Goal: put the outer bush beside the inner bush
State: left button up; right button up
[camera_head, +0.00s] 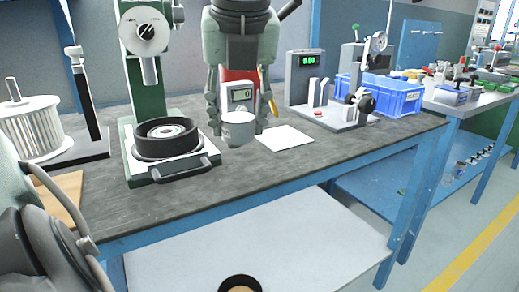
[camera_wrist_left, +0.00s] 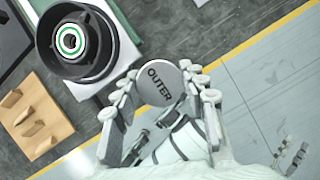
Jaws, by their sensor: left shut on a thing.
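The outer bush (camera_head: 239,130) is a pale grey cylinder held above the bench near its middle. In the left wrist view its round face (camera_wrist_left: 160,83) reads OUTER. My left gripper (camera_head: 238,122) is shut on it, with a finger on each side. A black, ring-shaped housing (camera_head: 165,141) with a round hub sits on the green press base to the left of the gripper. It also shows in the left wrist view (camera_wrist_left: 77,42), with green and white rings at its centre. I cannot make out the inner bush for certain.
A white sheet (camera_head: 286,138) lies on the bench (camera_head: 240,178) just right of the gripper. A gauge stand (camera_head: 345,115) and blue bin (camera_head: 393,99) stand farther right.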

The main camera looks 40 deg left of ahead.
pick_arm(q)
send_over(254, 161)
jog(key=d, duration=0.1)
jog(key=f, duration=0.4)
jog(key=shift+s+f, duration=0.15)
jog(key=shift+s, duration=0.25)
jog(key=shift+w+f, duration=0.1)
jog(key=shift+f, duration=0.1)
notch_tip(254, 161, down, 3)
jog(key=shift+f, duration=0.35)
pick_arm(e)
jog(key=shift+a+r+y, duration=0.2)
jog(key=shift+r+y, duration=0.1)
jog(key=shift+r, duration=0.25)
pick_arm(q)
jog(key=shift+b, duration=0.3)
jog(key=o, duration=1.3)
jog(key=shift+o, duration=0.2)
pick_arm(e)
jog(key=shift+a+r+t, duration=0.4)
jog(key=shift+r+t, duration=0.1)
jog(key=shift+r, duration=0.25)
